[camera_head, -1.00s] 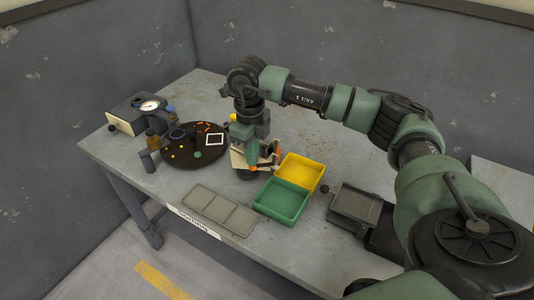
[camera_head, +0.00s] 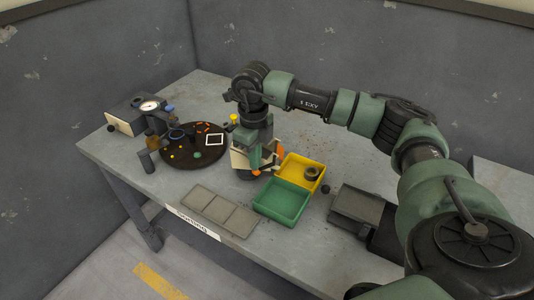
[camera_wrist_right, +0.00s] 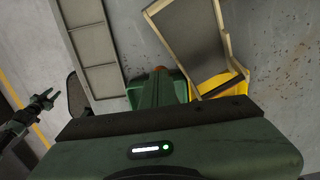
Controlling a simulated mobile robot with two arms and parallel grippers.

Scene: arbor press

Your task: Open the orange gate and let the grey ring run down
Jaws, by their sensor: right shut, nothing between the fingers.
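The grey ring (camera_head: 313,173) lies in the yellow tray (camera_head: 291,180). The cream-walled chute (camera_head: 240,159) stands just behind the trays, partly hidden by my right gripper (camera_head: 255,164); its grey floor (camera_wrist_right: 190,30) shows in the wrist view, with the yellow tray (camera_wrist_right: 222,80) at its lower end. My right gripper is shut and empty beside the chute. A small orange part (camera_head: 256,173), apparently the gate, is at its fingertips, and orange shows there in the wrist view (camera_wrist_right: 159,69). What seems to be my left gripper (camera_wrist_right: 47,98) is open at the wrist view's left, over the floor.
A green tray (camera_head: 281,202) adjoins the yellow one. A flat grey divided tray (camera_head: 219,210) lies at the front edge. A dark round board (camera_head: 180,155) with small parts and a gauge box (camera_head: 128,115) are on the left. A grey box-like fixture (camera_head: 356,204) stands right.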

